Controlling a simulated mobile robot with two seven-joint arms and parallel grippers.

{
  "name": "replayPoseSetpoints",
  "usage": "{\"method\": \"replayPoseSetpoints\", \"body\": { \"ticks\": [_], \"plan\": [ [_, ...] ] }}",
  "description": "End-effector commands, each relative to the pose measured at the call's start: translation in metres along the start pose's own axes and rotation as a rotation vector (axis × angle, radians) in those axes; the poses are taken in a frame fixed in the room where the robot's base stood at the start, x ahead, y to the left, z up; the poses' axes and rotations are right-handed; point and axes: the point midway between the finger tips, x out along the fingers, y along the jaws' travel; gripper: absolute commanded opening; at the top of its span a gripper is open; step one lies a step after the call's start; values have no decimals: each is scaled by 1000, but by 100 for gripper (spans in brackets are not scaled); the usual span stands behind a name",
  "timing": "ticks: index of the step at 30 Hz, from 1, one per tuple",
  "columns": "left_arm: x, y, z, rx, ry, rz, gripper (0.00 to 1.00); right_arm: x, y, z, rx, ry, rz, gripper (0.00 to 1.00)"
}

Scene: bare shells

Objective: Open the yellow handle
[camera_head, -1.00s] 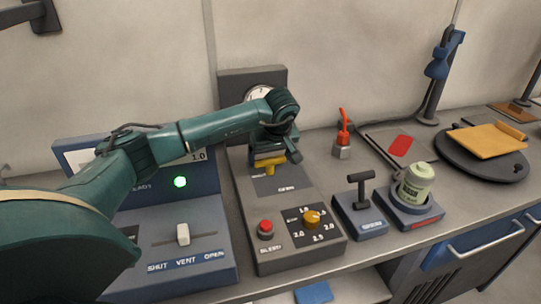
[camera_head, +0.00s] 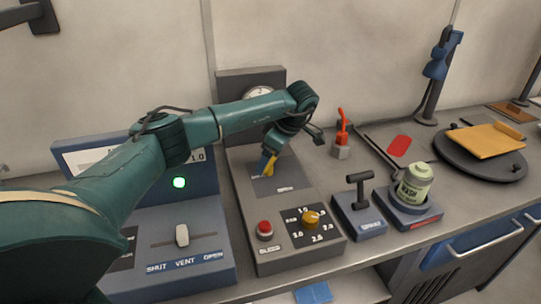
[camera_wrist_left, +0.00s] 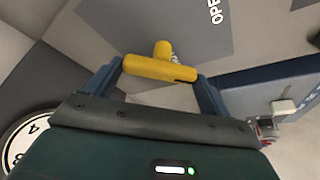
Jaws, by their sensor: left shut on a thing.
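The yellow handle (camera_head: 270,166) is a T-shaped lever on the dark plate marked OPEN, on the grey console. In the head view it is largely hidden by my left gripper (camera_head: 268,160), and only a slanted part of it shows. In the left wrist view the yellow crossbar (camera_wrist_left: 160,68) spans between the two blue fingers of my left gripper (camera_wrist_left: 158,82), with its short stem beyond it. The left gripper is shut on the handle's crossbar. My right gripper is in neither view.
The grey console carries a red button (camera_head: 265,229), a yellow dial (camera_head: 311,217) and a gauge (camera_head: 259,92). A blue panel with a white slider (camera_head: 182,235) stands left. A black T-lever (camera_head: 360,187) and a green can (camera_head: 415,182) stand right.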

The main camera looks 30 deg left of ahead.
Motion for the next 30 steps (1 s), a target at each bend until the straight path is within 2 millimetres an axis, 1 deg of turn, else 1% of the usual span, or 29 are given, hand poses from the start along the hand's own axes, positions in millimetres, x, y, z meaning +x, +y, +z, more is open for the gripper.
{"method": "replayPoseSetpoints", "body": {
  "ticks": [9,18,24,30],
  "plan": [
    [-1,3,-1,-280,1,-113,59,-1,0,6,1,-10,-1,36],
    [0,4,-1,-512,0,-209,59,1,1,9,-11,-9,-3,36],
    [0,5,-2,-621,0,-254,59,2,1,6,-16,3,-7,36],
    [0,5,-2,-685,1,-281,59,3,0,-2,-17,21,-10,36]
  ]
}}
